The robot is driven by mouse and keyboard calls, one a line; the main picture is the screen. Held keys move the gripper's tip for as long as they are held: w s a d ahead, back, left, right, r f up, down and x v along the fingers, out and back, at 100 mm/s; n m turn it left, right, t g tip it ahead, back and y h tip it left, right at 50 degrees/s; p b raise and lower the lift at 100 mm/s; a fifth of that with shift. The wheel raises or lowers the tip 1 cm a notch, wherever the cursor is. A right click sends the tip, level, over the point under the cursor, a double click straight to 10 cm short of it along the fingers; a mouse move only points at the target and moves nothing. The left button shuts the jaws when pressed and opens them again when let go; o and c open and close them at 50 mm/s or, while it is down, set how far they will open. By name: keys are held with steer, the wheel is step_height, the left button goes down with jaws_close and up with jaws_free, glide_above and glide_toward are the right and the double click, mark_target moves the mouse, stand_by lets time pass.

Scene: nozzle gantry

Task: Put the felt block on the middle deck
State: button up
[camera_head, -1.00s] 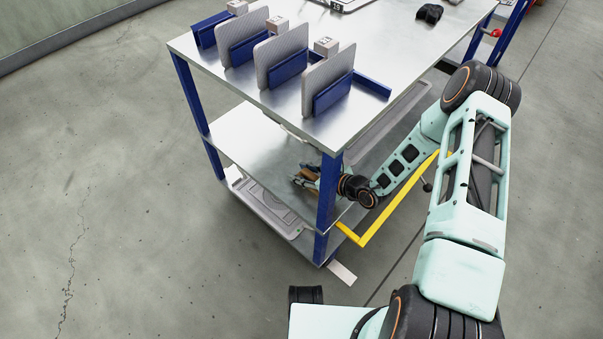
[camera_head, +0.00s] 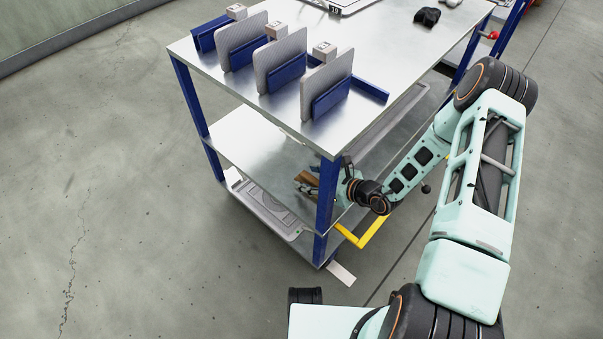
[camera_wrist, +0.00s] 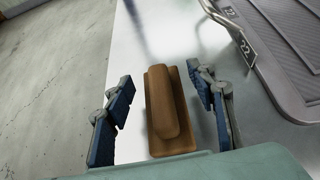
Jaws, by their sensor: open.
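The felt block (camera_wrist: 168,115), brown with a rounded raised top on a wider base, appears to stand on the bare metal of the middle deck (camera_wrist: 185,40). In the head view, the block (camera_head: 306,180) shows beside the front blue post, and the middle deck (camera_head: 243,138) lies under the top. My gripper (camera_wrist: 162,97) is open, with one blue-padded finger on each side of the block and visible gaps between. In the head view, my gripper (camera_head: 325,182) is partly hidden behind the post.
A grey ribbed tray (camera_wrist: 285,55) with number tags lies right of the block in the wrist view. The blue corner post (camera_head: 327,195) and yellow handle (camera_head: 372,235) are close to my wrist. The top deck (camera_head: 375,60) overhangs, carrying several upright grey panels in blue holders.

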steer(key=p+v, duration=0.1)
steer(key=v, duration=0.7)
steer(key=shift+r, duration=0.1)
